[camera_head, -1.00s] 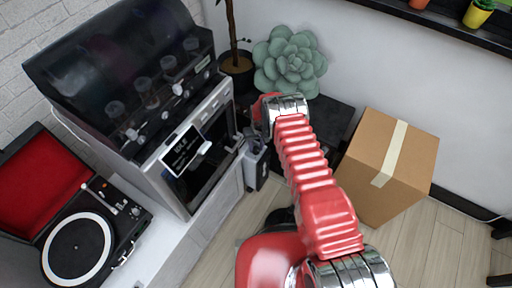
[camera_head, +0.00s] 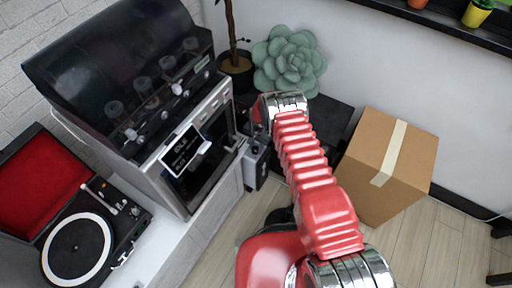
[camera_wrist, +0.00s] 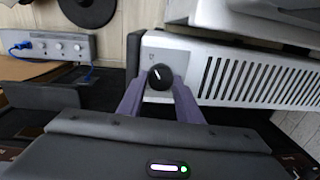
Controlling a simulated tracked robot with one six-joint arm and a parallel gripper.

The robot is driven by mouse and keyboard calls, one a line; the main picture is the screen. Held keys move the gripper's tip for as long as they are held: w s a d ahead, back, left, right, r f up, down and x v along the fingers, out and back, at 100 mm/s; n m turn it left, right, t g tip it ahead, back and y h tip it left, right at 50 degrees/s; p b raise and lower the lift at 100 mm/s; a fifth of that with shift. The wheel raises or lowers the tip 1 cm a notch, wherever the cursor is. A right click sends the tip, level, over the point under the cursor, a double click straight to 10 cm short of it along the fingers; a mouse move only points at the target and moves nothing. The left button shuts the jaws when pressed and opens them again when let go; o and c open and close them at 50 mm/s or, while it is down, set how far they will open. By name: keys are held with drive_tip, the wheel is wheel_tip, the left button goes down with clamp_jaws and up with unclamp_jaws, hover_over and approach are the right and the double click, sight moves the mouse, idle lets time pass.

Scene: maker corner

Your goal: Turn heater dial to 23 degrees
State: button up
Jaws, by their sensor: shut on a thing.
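The heater is a light grey unit with a row of dark vent slots; its body (camera_wrist: 222,77) shows in the wrist view, and it seems to be the grey box (camera_head: 257,166) beside the cabinet in the head view. Its dial (camera_wrist: 160,77) is a round black knob with a white pointer line, tilted a little off upright. I cannot read any degree marks around it. My gripper (camera_wrist: 159,88) has its two purple fingers on either side of the dial, shut on it. In the head view my red arm reaches towards the heater, and the fingers cannot be made out.
A potted plant (camera_head: 237,72) and a succulent (camera_head: 290,62) are behind. A cardboard box (camera_head: 372,165) stands right of my arm. A knobbed box (camera_wrist: 50,46) with a blue cable shows at wrist-view left.

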sight(257, 149)
idle(0.4)
drive_tip(key=o, duration=1)
drive_tip(key=shift+o, duration=0.2)
drive_tip(key=shift+r, duration=0.1)
wheel_tip(257, 149, up, 14)
drive_tip(key=shift+s+d+f, duration=0.25)
drive_tip(key=shift+d, duration=0.05)
idle(0.6)
